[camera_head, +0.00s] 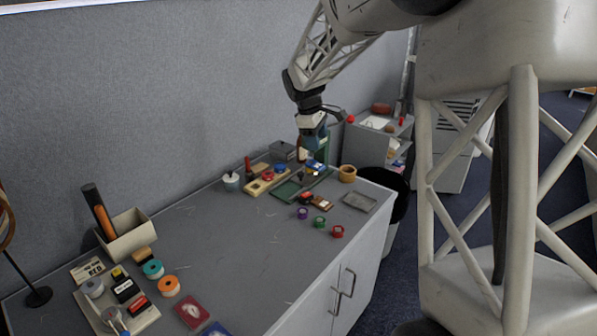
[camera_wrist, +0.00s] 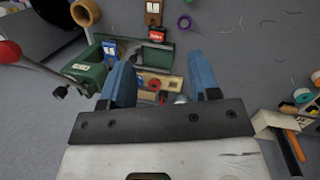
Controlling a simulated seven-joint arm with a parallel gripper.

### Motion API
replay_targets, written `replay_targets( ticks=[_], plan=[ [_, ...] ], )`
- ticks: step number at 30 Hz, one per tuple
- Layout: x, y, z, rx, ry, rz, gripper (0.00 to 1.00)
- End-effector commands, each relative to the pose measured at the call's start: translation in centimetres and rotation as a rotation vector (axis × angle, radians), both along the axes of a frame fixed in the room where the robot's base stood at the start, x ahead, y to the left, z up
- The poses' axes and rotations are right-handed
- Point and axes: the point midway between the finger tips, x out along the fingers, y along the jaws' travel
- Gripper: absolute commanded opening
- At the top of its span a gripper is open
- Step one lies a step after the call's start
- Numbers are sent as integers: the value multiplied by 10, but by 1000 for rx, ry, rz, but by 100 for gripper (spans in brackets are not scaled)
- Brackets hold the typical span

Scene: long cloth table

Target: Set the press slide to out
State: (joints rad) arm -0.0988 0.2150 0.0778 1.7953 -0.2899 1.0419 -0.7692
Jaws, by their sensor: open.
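The green press (camera_wrist: 88,68) stands at the left in the wrist view, with a lever ending in a red knob (camera_wrist: 9,52). Its green slide plate (camera_wrist: 150,56) appears to lie beside the press body, and I cannot tell its exact position. In the head view the green plate (camera_head: 288,190) lies low on the table's far end, and the press is partly hidden by my arm. My gripper (camera_wrist: 160,60) is open, its two blue fingers apart with nothing between them. In the head view my gripper (camera_head: 312,142) hangs over the press area.
A wooden board with coloured pieces (camera_head: 262,183) lies left of the press. Small rolls (camera_head: 320,222), a wooden cup (camera_head: 347,173) and a grey tray (camera_head: 360,201) stand nearby. A wall runs behind. The table's middle (camera_head: 210,245) is clear.

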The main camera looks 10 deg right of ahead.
Motion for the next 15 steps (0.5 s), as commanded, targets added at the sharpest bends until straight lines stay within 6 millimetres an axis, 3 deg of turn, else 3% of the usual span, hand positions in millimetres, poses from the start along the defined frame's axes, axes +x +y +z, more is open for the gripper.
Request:
replay_targets(
  ticks=[15],
  plan=[
    [110,24,-73,-73,96,230,56]
  ],
)
